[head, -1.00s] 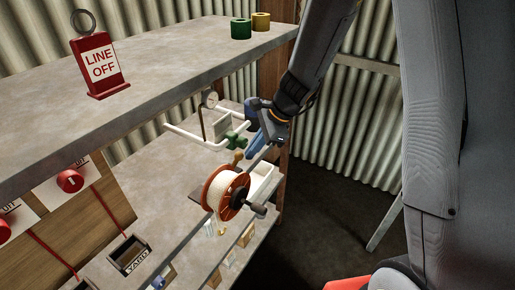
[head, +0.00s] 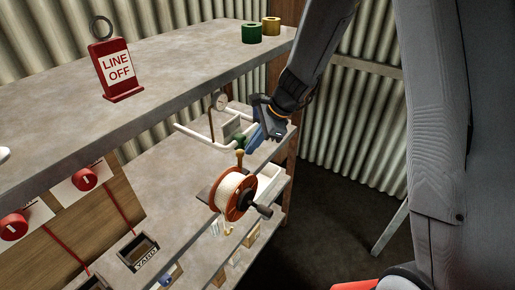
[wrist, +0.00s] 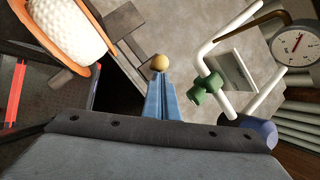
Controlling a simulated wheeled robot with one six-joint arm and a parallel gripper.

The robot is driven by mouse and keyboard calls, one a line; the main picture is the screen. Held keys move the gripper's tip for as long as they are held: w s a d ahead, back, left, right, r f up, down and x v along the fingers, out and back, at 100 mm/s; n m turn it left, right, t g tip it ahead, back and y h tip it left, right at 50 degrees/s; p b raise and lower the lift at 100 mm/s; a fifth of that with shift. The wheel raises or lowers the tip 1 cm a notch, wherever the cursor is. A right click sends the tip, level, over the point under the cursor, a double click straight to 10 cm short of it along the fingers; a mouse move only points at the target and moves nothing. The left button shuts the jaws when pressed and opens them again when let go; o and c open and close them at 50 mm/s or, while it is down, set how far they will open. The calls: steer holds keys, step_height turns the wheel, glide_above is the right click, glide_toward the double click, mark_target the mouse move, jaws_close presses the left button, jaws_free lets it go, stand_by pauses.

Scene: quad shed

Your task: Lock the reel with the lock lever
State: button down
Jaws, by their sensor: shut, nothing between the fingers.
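The reel (head: 229,192) has orange-red flanges and white line wound on it, with a dark crank (head: 261,209) on its near right side. It shows in the upper left of the wrist view (wrist: 68,28). The lock lever's yellowish round knob (head: 239,153) stands just behind the reel, and in the wrist view the knob (wrist: 160,62) is straight beyond my fingertips. My gripper (head: 250,146) has its blue fingers shut and empty, pointing down toward the knob. In the wrist view my fingertips (wrist: 162,76) appear right at the knob; I cannot tell whether they touch it.
White pipes (head: 200,137) with a green valve (wrist: 206,88) and a gauge (wrist: 295,45) stand close beside my gripper. A white bin (head: 270,183) is right of the reel. The upper shelf (head: 180,65) holds a red LINE OFF sign (head: 117,70).

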steer(key=shift+w+a+r, duration=0.2)
steer(key=shift+w+a, duration=0.35)
steer(key=shift+a, duration=0.15)
steer(key=shift+r, duration=0.1)
steer(key=shift+r+p, duration=0.7)
steer(key=shift+p, duration=0.25)
steer(key=shift+r, duration=0.1)
steer(key=b+v, duration=0.1)
steer(key=v, duration=0.6)
steer(key=shift+d+r+b, duration=0.2)
steer(key=shift+r+b, duration=0.05)
steer(key=shift+b, duration=0.05)
steer(key=shift+s, duration=0.1)
